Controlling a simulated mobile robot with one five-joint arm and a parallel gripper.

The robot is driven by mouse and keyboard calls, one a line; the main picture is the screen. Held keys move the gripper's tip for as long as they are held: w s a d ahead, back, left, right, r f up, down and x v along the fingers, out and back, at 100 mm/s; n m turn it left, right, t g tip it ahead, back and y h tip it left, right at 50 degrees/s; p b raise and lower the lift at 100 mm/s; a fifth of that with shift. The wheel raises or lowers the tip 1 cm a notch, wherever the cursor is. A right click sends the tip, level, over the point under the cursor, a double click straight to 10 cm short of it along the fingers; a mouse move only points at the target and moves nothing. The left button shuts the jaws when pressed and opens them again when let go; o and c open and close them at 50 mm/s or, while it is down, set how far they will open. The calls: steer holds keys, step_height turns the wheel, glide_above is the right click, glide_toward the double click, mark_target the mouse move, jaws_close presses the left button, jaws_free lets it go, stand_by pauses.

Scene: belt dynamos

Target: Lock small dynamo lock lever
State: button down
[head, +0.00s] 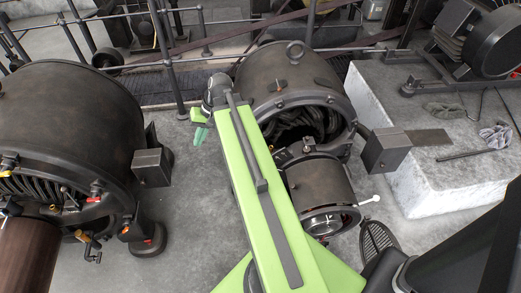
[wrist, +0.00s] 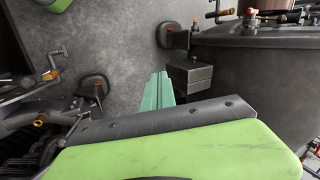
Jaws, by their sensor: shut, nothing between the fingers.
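A smaller dark dynamo (head: 318,183) sits in front of a larger round housing (head: 285,75) in the middle of the head view. A short lever with a pale tip (head: 370,199) sticks out at its lower right; I cannot tell whether it is the lock lever or how it is set. My gripper (head: 200,136) has teal fingers, shut and empty, over the floor left of the larger housing and apart from the small dynamo. The fingers also show in the wrist view (wrist: 160,78). My green arm hides the small dynamo's left side.
A large dark dynamo (head: 70,130) with red and yellow fittings fills the left. A pale stone block (head: 440,185) with cloths lies right. Railings (head: 180,60) cross the back. Floor (head: 190,225) is clear between the machines. A dark box (wrist: 190,78) shows beyond the fingers.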

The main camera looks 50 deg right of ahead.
steer(key=s+d+f+m+t+b, duration=0.3)
steer(key=d+f+b, duration=0.25)
steer(key=d, duration=0.45)
steer(key=s+d+f+m+t+b, duration=0.2)
steer(key=s+d+f+t+b, duration=0.15)
steer(key=d+b, duration=0.4)
steer(key=s+d+m+t+b, duration=0.1)
steer(key=s+d+m, duration=0.1)
steer(key=d, duration=0.4)
steer(key=s+d+m+t+h+b, duration=0.1)
steer(key=s+d+t+b, duration=0.1)
steer(key=s+d, duration=0.3)
steer(key=shift+s+d+f+m+b, duration=0.25)
steer(key=shift+d+f+m, duration=0.2)
steer(key=shift+d, duration=0.4)
steer(key=shift+w, duration=0.1)
steer(key=b+x, duration=0.4)
steer(key=x, duration=0.6)
steer(key=shift+b, duration=0.35)
steer(key=shift+a, duration=0.1)
